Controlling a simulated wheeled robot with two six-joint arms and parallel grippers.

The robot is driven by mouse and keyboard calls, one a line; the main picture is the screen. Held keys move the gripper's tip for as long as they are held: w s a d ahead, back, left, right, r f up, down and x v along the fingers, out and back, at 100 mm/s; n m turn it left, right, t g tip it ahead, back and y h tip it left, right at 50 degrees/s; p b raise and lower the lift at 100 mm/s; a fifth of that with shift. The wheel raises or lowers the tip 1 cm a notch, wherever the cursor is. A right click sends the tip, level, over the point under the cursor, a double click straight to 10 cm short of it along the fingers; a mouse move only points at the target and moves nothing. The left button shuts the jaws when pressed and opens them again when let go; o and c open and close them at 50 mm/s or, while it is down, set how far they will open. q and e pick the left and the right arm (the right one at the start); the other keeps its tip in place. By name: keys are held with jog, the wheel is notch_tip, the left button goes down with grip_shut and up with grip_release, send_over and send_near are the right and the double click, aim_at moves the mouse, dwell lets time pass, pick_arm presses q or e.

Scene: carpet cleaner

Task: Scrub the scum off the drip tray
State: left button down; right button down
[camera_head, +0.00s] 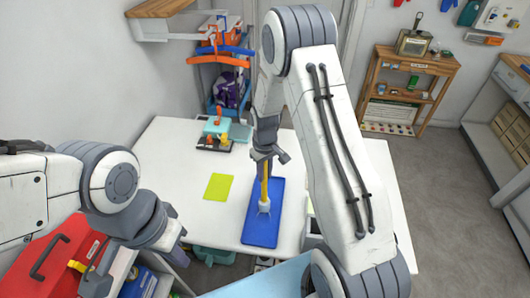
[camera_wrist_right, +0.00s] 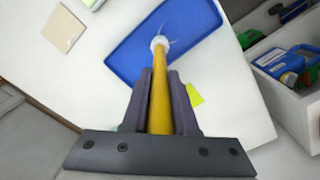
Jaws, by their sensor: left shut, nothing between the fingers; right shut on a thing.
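The blue drip tray (camera_head: 262,228) lies flat on the white table, and it also shows in the right wrist view (camera_wrist_right: 133,52). Thin pale marks show on it near the brush head. My right gripper (camera_head: 265,160) is shut on the yellow handle of a brush (camera_head: 264,190), above the tray. In the right wrist view, the handle runs between the fingers (camera_wrist_right: 160,105) to a white head (camera_wrist_right: 160,42) at the tray's surface. Whether the head touches the tray is hard to tell.
A yellow-green sheet (camera_head: 218,187) lies left of the tray on the white table (camera_head: 165,150). A small teal and dark object (camera_head: 215,132) stands at the back. A red toolbox (camera_head: 52,255) is at the lower left. A wooden shelf (camera_head: 408,85) stands beyond open floor.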

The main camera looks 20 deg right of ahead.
jog(key=shift+s+r+p, duration=0.2)
jog(key=shift+r+p, duration=2.25)
jog(key=shift+r, duration=1.6)
jog(key=shift+f, duration=0.1)
